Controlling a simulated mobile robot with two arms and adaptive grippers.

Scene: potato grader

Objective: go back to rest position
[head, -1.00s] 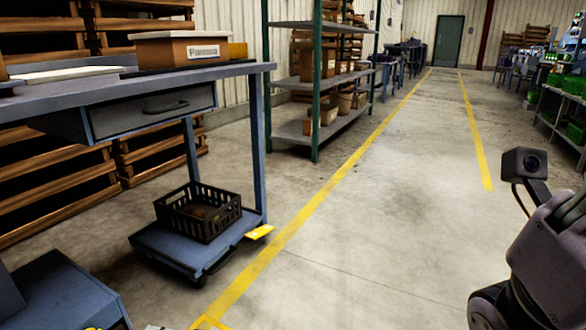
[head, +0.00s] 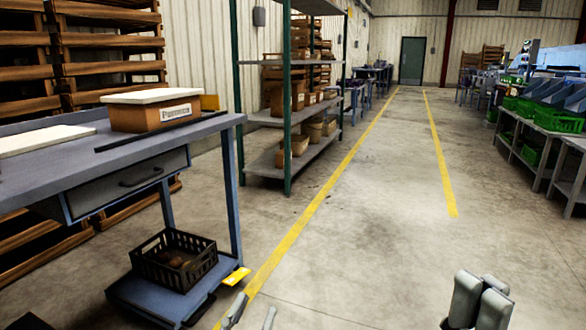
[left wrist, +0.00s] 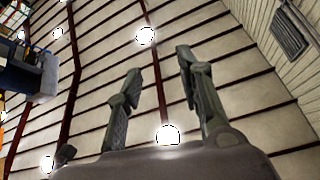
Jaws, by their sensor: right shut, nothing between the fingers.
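My left gripper (head: 257,306) shows at the bottom edge of the head view, with its two fingers apart and nothing between them. In the left wrist view its fingers (left wrist: 160,85) also stand apart and empty, against the ribbed wall or ceiling. My right gripper (head: 482,287) is at the bottom right of the head view, with its fingers together and empty. Both grippers appear over the floor, clear of the bench. Most of both arms is out of view.
A blue-grey workbench (head: 60,170) on the left carries a lidded cardboard box (head: 150,118). A black crate (head: 175,262) sits on the bench's low platform. Shelving (head: 290,120) stands behind. The aisle between yellow lines is clear. Tables (head: 545,150) stand at right.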

